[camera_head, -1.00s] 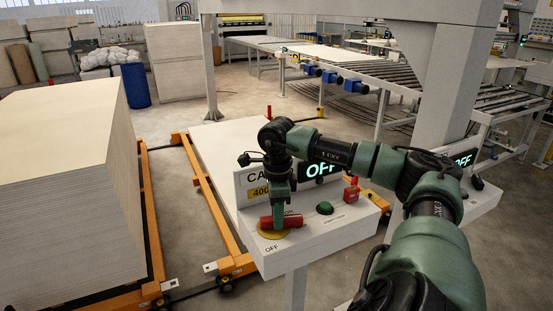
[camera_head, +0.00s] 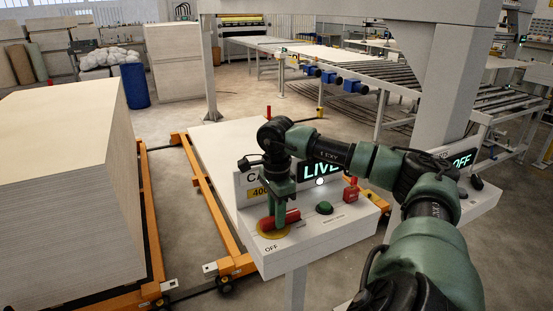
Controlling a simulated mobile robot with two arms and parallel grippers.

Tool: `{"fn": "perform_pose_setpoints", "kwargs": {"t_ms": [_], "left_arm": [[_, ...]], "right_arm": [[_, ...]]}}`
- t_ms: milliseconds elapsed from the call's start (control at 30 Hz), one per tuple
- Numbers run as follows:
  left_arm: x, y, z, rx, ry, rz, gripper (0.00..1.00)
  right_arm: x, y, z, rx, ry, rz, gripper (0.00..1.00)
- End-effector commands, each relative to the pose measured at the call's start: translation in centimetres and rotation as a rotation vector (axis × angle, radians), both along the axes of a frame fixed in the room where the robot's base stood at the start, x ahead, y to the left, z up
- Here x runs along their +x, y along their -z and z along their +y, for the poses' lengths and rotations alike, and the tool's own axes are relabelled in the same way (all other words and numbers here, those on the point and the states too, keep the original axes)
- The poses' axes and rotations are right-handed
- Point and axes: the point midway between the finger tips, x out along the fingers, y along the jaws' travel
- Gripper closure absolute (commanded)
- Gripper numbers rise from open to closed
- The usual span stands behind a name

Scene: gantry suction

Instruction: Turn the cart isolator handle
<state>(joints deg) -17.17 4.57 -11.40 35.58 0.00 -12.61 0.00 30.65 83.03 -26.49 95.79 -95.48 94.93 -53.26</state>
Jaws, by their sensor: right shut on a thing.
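The red cart isolator handle (camera_head: 268,222) sits on a round yellow plate (camera_head: 272,233) at the left of the white control box (camera_head: 318,240). The handle slants, its right end up and away from me. My right gripper (camera_head: 281,216) points down from above and is shut on the handle, hiding part of it. The display behind it (camera_head: 321,169) reads LIVE in bright letters, and my arm covers part of the sign beside it. My left gripper is not in view.
A green button (camera_head: 324,208) and a red block (camera_head: 351,193) sit right of the handle. A second display (camera_head: 463,159) at the right reads OFF. A tall board stack (camera_head: 65,190) stands at the left, beside orange rails (camera_head: 204,190).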

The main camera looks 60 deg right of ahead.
Motion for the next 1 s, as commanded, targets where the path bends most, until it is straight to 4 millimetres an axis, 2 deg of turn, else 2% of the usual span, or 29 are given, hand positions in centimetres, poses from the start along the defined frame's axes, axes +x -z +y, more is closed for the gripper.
{"fn": "perform_pose_setpoints", "kwargs": {"t_ms": [133,167,200,233,600,1000], "left_arm": [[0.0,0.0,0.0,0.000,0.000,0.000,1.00],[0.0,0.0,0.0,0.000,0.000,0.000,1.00],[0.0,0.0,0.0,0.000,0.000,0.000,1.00],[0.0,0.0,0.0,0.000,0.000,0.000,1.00],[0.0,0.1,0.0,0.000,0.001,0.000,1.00],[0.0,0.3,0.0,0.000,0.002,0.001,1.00]], "right_arm": [[0.1,-0.3,-0.2,-0.006,-0.002,-0.007,1.00],[0.1,-0.3,-0.2,-0.006,-0.002,-0.007,0.68],[0.1,-0.3,-0.2,-0.006,-0.002,-0.007,0.57],[0.1,-0.3,-0.2,-0.005,-0.002,-0.007,0.55],[0.1,-0.6,-0.1,-0.002,-0.001,-0.004,0.55],[0.2,-6.8,-0.1,-0.001,-0.002,-0.008,0.55]]}}
